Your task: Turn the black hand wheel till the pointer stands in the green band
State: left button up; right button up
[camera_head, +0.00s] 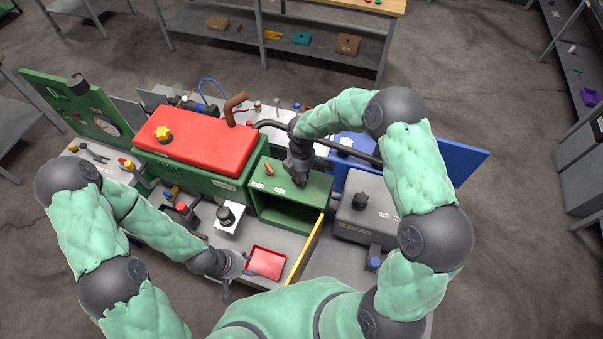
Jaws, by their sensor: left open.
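A round white gauge (107,123) is set in the green upright panel (55,92) at the far left; its pointer and any green band on it are too small to read. A black knob-like wheel (78,84) is on the same panel, above the gauge. Another black round knob (226,215) stands on a white block in the middle; I cannot tell which is the hand wheel. My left gripper (239,284) is open beside the red tray, well away from the panel. My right gripper (299,178) points down at the top of the green box; its fingers are unclear.
A red-lidded case (200,138) with a yellow knob lies between the panel and the green open box (290,186). A red tray (266,263) and a yellow door edge (307,250) are in front. A grey box (368,215) with a black knob stands right.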

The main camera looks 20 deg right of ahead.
jog(key=shift+c, duration=0.8)
jog(key=shift+s+f, duration=0.1)
